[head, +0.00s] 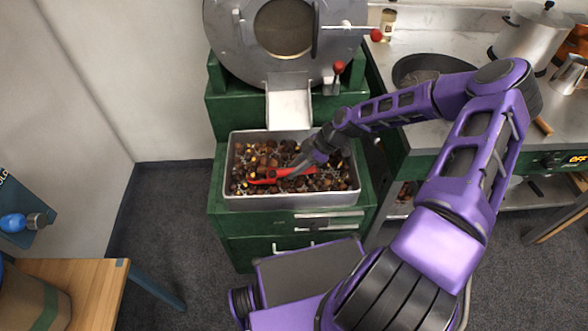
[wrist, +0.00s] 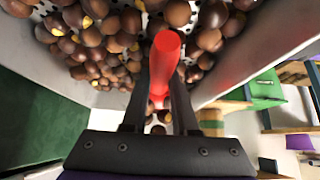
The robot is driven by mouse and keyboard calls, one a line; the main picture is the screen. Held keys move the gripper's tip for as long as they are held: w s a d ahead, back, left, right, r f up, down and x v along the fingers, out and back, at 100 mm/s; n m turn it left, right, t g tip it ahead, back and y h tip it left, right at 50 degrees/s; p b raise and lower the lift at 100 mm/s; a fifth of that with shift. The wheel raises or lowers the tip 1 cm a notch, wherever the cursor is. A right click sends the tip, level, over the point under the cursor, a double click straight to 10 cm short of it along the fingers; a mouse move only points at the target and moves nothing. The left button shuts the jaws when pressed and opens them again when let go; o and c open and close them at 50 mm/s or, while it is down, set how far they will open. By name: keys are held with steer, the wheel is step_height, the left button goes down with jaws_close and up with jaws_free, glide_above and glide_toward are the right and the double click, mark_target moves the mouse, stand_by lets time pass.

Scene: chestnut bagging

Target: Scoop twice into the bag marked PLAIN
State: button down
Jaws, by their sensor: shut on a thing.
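A red scoop (head: 270,178) lies low over the chestnuts (head: 335,181) in a metal tray (head: 290,201). My gripper (head: 303,163) reaches into the tray from the right and is shut on the scoop. In the wrist view my gripper (wrist: 160,105) has one finger on each side of the red scoop (wrist: 165,55). The brown chestnuts (wrist: 105,45) fill the space beyond it, some with yellow splits. I cannot tell how many chestnuts the scoop holds. No bag with a readable PLAIN mark shows.
The tray stands on a green cabinet (head: 225,221) below a grey roaster drum (head: 232,30) with a chute (head: 289,107). A dark pan (head: 432,70) sits on the right counter. A wooden table (head: 85,280) with a brown container (head: 38,302) stands lower left. Open floor lies between.

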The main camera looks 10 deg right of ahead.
steer(key=shift+y, duration=0.5)
steer(key=shift+s+d+r+p, duration=0.1)
steer(key=shift+d+r+p, duration=0.3)
steer(key=shift+r, duration=0.7)
steer(key=shift+s+d+r+p, duration=0.1)
steer(key=shift+d+r+p, duration=0.25)
steer(key=shift+r, duration=0.7)
steer(key=shift+d+r+p, duration=0.35)
steer(key=shift+r+p, duration=0.05)
steer(key=shift+r, duration=0.7)
